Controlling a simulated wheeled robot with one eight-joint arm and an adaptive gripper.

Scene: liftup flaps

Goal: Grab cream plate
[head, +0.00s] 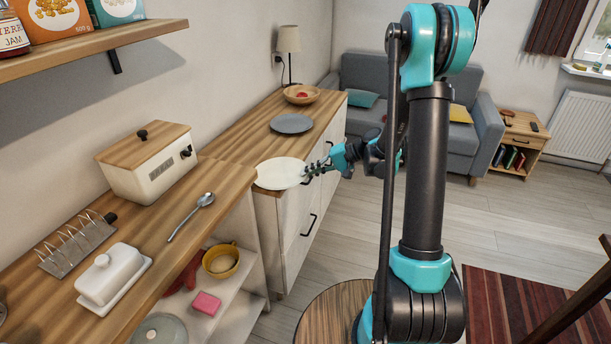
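The cream plate (279,174) is at the near end of the far wooden-topped cabinet, its right side reaching past the cabinet's front edge. My gripper (309,173) is at the plate's right rim, with its dark fingers pointing left. The fingertips meet or overlap the rim in the head view. They are too small to tell whether they are closed on it. I cannot tell whether the plate rests on the wood or is slightly raised.
A grey plate (292,124), a wooden bowl (302,95) and a lamp (289,42) stand farther back on the cabinet. A bread box (148,167), spoon (190,217), toast rack (76,244) and butter dish (112,276) occupy the nearer counter. A round wooden table (325,315) is at the bottom.

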